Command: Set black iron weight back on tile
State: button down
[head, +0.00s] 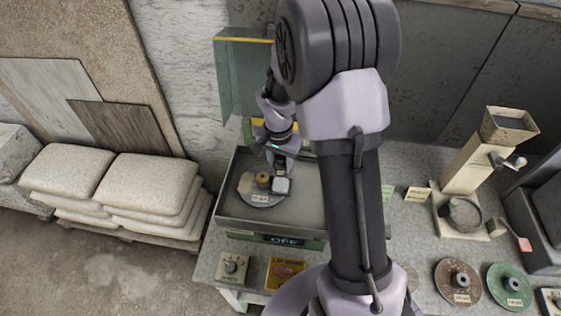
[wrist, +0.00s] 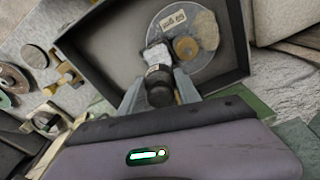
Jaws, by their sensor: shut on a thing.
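My gripper (head: 280,165) reaches down into a grey tray in the head view. In the wrist view my gripper (wrist: 160,88) has its two fingers shut on a black iron weight (wrist: 160,96), a dark rounded piece with a pale label band. A small whitish tile (wrist: 157,55) shows just beyond the weight's end, and the tile also shows in the head view (head: 282,187). It lies at the edge of a round grey disc (head: 256,196). I cannot tell whether the weight touches the tile.
A brass-coloured round piece (head: 263,179) stands on the disc, close beside the tile. The tray's walls (head: 222,205) surround the disc. To the right are a cream stand (head: 465,165) and round plates (head: 458,282). Stacked sacks (head: 150,180) lie left. The tray's right floor is clear.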

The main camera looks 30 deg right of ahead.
jog(key=shift+s+a, duration=0.1)
jog(key=shift+a, duration=0.05)
jog(key=shift+f+b, duration=0.15)
jog(key=shift+b, duration=0.25)
jog(key=b, duration=0.5)
send_over(281, 184)
jog(key=f, duration=0.5)
jog(key=shift+a+f, duration=0.2)
jog(key=shift+f+b, duration=0.7)
jog(key=shift+b, duration=0.3)
dwell(0.5)
jog(key=c, duration=0.8)
grip_release()
jog(key=shift+s+r, duration=0.1)
jog(key=shift+o, duration=0.2)
jog(key=shift+d, duration=0.1)
